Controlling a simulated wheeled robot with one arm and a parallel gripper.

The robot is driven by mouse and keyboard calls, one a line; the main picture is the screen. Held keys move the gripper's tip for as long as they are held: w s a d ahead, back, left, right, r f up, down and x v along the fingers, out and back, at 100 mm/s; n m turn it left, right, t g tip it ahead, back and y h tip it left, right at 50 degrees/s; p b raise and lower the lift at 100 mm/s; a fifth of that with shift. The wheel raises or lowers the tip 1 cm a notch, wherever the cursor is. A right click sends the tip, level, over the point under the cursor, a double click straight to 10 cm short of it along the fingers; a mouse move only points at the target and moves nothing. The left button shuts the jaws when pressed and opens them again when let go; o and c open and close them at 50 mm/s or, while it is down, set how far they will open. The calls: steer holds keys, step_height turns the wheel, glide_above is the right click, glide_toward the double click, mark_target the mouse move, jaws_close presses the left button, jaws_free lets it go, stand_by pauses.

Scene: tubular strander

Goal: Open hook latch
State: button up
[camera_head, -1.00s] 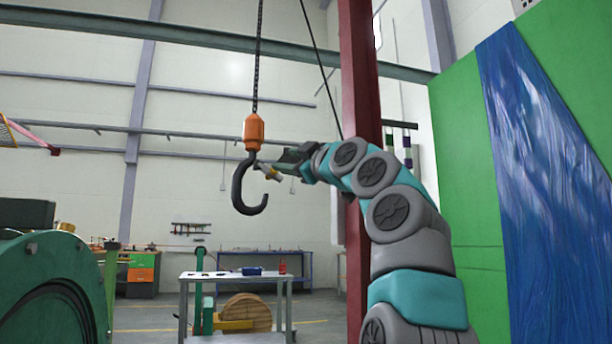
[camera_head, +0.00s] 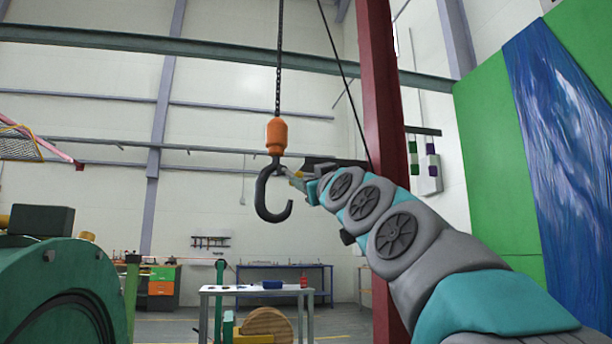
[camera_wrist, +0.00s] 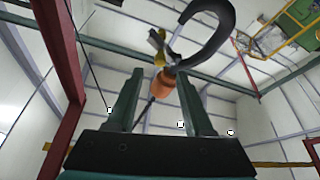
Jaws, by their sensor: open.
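A dark crane hook (camera_head: 262,198) hangs from an orange block (camera_head: 277,136) on a chain. Its latch (camera_head: 296,179), a small grey and yellow piece, sits at the hook's throat, partly covered by my gripper (camera_head: 312,183) just right of it. In the wrist view the hook (camera_wrist: 222,35) curves across the top, with the latch (camera_wrist: 157,42) at its shank and the orange block (camera_wrist: 166,88) behind. My gripper (camera_wrist: 161,73) is open there, its two dark green fingers apart, with the latch just beyond the tips. I cannot tell whether they touch it.
A dark red column (camera_head: 383,110) stands close behind my arm. A green machine (camera_head: 65,285) is at the lower left, and green panels with a blue sheet (camera_head: 575,130) are at the right. A table (camera_head: 258,290) stands below and beyond the hook. The air left of the hook is clear.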

mark_target(300, 175)
steer(key=p+x, duration=0.3)
steer(key=x, duration=0.4)
steer(key=shift+p, duration=0.4)
steer(key=shift+w+a, duration=0.1)
steer(key=shift+w, duration=0.1)
jaws_close()
